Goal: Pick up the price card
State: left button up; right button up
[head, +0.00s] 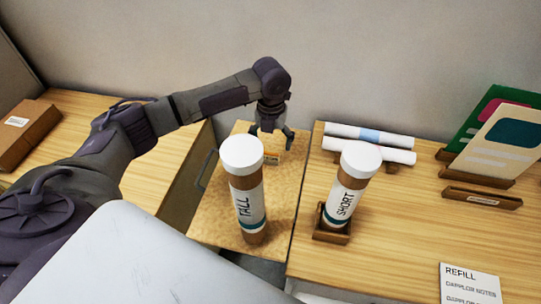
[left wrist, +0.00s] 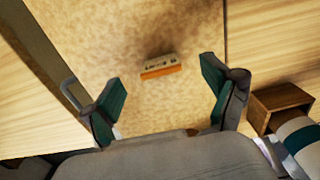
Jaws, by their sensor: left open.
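The price card (head: 272,158), a small pale card with dark print and an orange edge, lies on the tan speckled surface (head: 215,215) between the two wooden tops. In the left wrist view the card (left wrist: 160,67) is ahead of the fingers, near the middle. My left gripper (head: 273,134) points down above the card's area, its fingers spread with nothing between them. Both green-padded fingers of the left gripper (left wrist: 160,92) show apart in the left wrist view, with a gap between them and the card. My right gripper is not in view.
A tube marked TALL (head: 246,203) stands in front of the card. A tube marked SHORT (head: 346,188) stands in a wooden holder (head: 331,235) to the right. White rolls (head: 370,135), coloured boards (head: 500,140) and a REFILL sheet (head: 470,285) are further right. A wall stands behind.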

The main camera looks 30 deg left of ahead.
aim_at(270, 153)
pick_arm(q)
jog(key=shift+s+f+p, duration=0.25)
jog(key=shift+f+p, duration=0.25)
jog(key=shift+f, duration=0.15)
jog(key=f, duration=0.1)
jog(key=f+p, duration=0.1)
jog(key=f, duration=0.1)
jog(key=shift+s+f, duration=0.2)
jog(key=shift+s, duration=0.15)
jog(key=shift+f, duration=0.4)
jog(key=c, duration=0.6)
jog(key=shift+w, duration=0.1)
jog(key=shift+c, duration=1.3)
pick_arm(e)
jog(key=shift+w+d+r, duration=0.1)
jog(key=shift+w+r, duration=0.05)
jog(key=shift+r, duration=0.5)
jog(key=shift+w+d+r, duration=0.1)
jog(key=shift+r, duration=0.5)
